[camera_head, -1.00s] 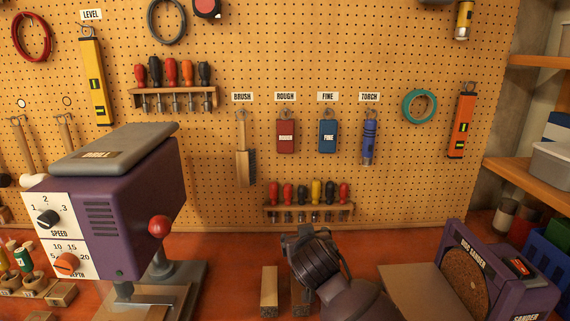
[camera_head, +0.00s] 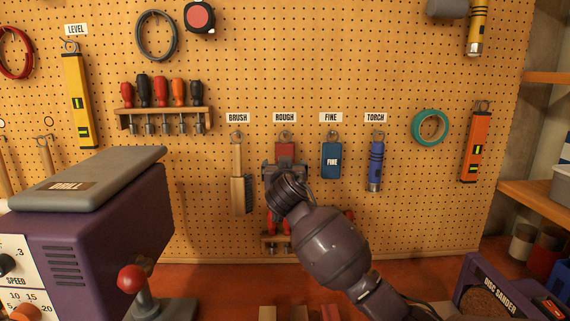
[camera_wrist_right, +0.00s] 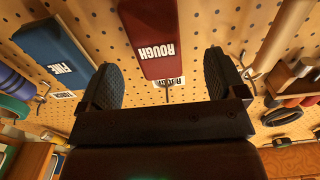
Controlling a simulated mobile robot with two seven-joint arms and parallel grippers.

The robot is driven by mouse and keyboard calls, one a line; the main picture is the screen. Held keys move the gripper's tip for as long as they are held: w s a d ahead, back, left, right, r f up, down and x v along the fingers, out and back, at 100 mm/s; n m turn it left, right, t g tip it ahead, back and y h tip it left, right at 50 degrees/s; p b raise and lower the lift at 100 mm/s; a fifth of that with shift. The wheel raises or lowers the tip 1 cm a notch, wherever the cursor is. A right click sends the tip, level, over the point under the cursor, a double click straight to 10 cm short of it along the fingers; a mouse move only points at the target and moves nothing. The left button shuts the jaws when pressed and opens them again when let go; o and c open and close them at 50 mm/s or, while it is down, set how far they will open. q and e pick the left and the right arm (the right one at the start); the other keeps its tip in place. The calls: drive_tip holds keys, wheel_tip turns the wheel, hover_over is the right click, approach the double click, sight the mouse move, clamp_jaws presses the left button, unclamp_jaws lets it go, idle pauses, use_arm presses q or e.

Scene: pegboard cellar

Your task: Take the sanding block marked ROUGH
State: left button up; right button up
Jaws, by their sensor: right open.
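The red sanding block marked ROUGH (camera_head: 285,151) hangs on the pegboard under its ROUGH label, its lower part hidden behind my right gripper (camera_head: 284,167). In the right wrist view, which is upside down, the red block (camera_wrist_right: 152,38) shows its ROUGH lettering. There my right gripper (camera_wrist_right: 163,78) is open, one dark finger to each side of the block's line, with clear space between. I see no contact; whether the fingertips reach alongside the block is hard to tell. My left gripper is not in view.
The blue FINE block (camera_head: 331,161) hangs close on the right, the brush (camera_head: 238,190) on the left, the torch (camera_head: 375,168) farther right. A screwdriver rack (camera_head: 270,240) sits below, partly behind my arm. A purple drill machine (camera_head: 90,235) stands at left.

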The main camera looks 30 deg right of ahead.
drive_tip(key=b+x, duration=0.1)
drive_tip(key=x, duration=0.4)
drive_tip(key=shift+w+d, duration=0.1)
drive_tip(key=shift+d, duration=0.15)
drive_tip(key=c, duration=1.1)
drive_tip(key=shift+o, duration=0.2)
